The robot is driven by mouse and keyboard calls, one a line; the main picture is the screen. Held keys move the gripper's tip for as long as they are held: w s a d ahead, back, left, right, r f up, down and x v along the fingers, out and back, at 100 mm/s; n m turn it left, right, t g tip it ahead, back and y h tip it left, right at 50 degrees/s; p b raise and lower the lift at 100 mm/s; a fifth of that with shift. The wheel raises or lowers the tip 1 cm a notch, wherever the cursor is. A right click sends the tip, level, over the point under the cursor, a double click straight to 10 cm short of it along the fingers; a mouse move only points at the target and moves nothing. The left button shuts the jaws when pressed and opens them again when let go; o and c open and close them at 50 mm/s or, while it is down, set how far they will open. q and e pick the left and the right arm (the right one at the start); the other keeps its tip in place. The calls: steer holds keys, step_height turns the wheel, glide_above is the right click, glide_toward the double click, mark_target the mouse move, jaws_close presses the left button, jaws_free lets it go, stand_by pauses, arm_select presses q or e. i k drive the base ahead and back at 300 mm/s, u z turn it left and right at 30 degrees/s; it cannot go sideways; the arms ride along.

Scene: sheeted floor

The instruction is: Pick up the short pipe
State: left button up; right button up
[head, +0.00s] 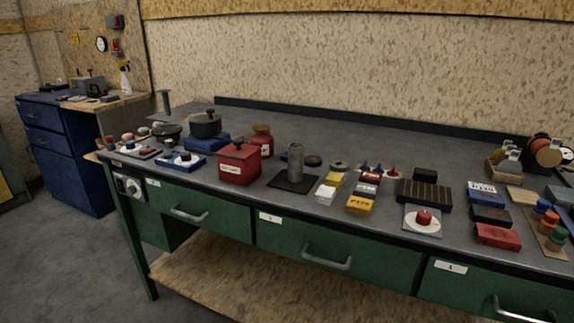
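A short grey pipe (295,161) stands upright on a thin black square mat (280,184), near the middle of the grey workbench top. Its surface looks mottled, and nothing touches its sides. Neither of my grippers is in the head view.
The green-drawered workbench (335,217) spans the view. Many other items line the front. The bench's back strip is mostly clear. A blue cabinet (67,150) stands far left.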

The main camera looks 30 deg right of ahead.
mark_target(295, 149)
steer(key=z, duration=0.4)
steer(key=k, duration=0.45)
steer(key=u, duration=0.6)
steer(key=i, duration=1.65)
steer(key=z, duration=0.75)
